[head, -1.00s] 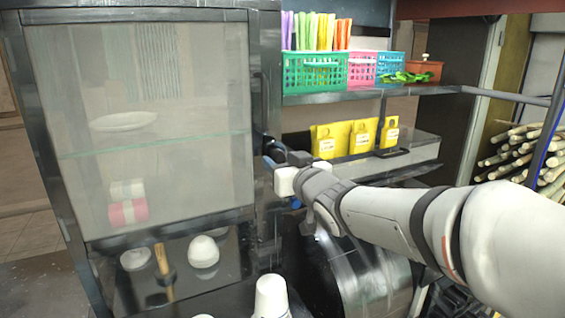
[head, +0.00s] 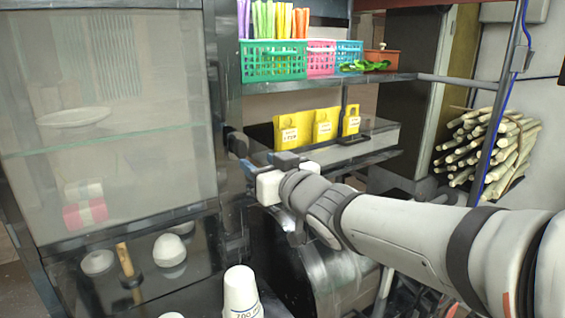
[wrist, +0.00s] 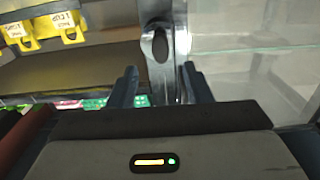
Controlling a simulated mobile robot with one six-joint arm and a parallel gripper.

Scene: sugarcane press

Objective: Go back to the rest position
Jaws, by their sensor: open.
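My gripper (head: 247,161) is open and empty in the head view, close to the dark frame at the right edge of the glass cabinet (head: 110,120). In the wrist view its two fingers (wrist: 158,85) stand apart. Between and beyond them is a metal upright with an oblong slot (wrist: 160,45). I cannot tell whether the fingers touch it. My arm reaches in from the lower right of the head view.
Baskets with coloured sticks, including a green one (head: 273,62), stand on a shelf. Yellow packs (head: 292,130) stand below. Stacked white cups (head: 241,292) and bowls (head: 169,250) are at lower left. Sugarcane stalks (head: 490,145) are piled at right.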

